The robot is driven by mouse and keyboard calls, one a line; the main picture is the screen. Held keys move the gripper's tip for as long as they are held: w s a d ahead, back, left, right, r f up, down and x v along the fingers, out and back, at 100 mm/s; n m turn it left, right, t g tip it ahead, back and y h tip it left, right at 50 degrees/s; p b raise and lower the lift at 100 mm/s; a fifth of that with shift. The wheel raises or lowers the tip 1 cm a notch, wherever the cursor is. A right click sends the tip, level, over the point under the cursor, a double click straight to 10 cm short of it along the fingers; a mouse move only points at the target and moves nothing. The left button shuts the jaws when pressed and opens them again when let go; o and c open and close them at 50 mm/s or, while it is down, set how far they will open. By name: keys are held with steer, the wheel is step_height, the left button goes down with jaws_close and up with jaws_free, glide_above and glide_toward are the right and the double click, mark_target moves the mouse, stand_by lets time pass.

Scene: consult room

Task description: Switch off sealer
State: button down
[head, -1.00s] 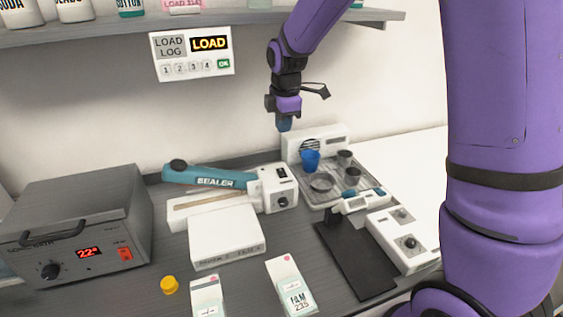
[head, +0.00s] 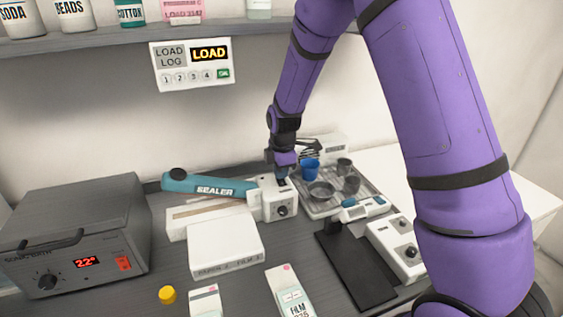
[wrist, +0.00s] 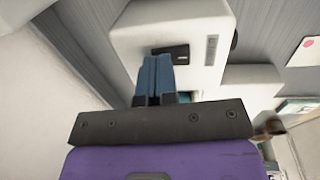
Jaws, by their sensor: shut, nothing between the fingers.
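The sealer (head: 208,186) stands at the middle of the counter, with a teal arm labelled SEALER and a white control box (head: 280,205) at its right end. My gripper (head: 281,181) is over the top of this box, pointing down. In the wrist view its blue fingers (wrist: 157,60) are shut together and empty, with their tips at the edge of a black rocker switch (wrist: 172,51) on the white box. The fingertips hide part of the switch, so I cannot tell whether they touch it or how it is set.
A metal tray (head: 322,208) with cups stands right of the sealer. A white device (head: 397,247) and black plate (head: 352,265) are in front of the tray. A grey sonic bath (head: 75,225) stands left. A shelf (head: 100,33) and load panel (head: 192,64) are above.

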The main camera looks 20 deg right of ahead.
steer(key=shift+f, duration=0.25)
steer(key=shift+f, duration=0.15)
stand_by(0.3)
steer(key=shift+s+r, duration=0.2)
steer(key=shift+s, duration=0.5)
step_height(320, 180, up, 14)
steer(key=s, duration=0.1)
steer(key=shift+s, duration=0.35)
stand_by(0.4)
